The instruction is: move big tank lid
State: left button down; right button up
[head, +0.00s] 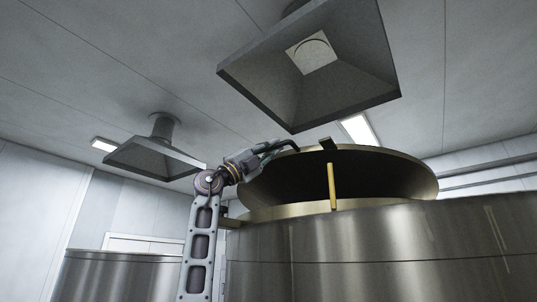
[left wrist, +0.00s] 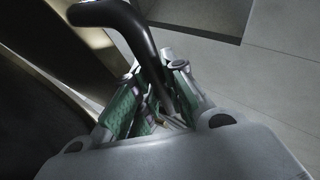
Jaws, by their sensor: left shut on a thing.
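The big tank (head: 370,250) is a wide brushed-metal cylinder at the right of the head view. Its round lid (head: 411,172) is tilted up above the tank's opening, with its dark underside facing me. A yellow rod (head: 332,186) stands upright between the tank rim and the lid. My left gripper (head: 272,152) is at the lid's upper left edge. In the left wrist view, my left gripper (left wrist: 158,100) is shut on a dark curved handle (left wrist: 125,18), with the green-padded fingers on either side of it. My right gripper is not in view.
A large grey exhaust hood (head: 330,65) hangs above the lid, close over its top edge. A smaller hood (head: 155,158) hangs at the left. Another metal tank (head: 115,278) stands at the lower left. Pipes (head: 490,168) run along the right wall.

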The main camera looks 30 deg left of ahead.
pick_arm(q)
jog(key=shift+w+r+n, duration=0.2)
jog(key=shift+r+n, duration=0.1)
jog(key=shift+r, duration=0.65)
jog(key=c, duration=1.7)
grip_release()
jog(key=shift+d, duration=0.1)
jog(key=shift+v, duration=6)
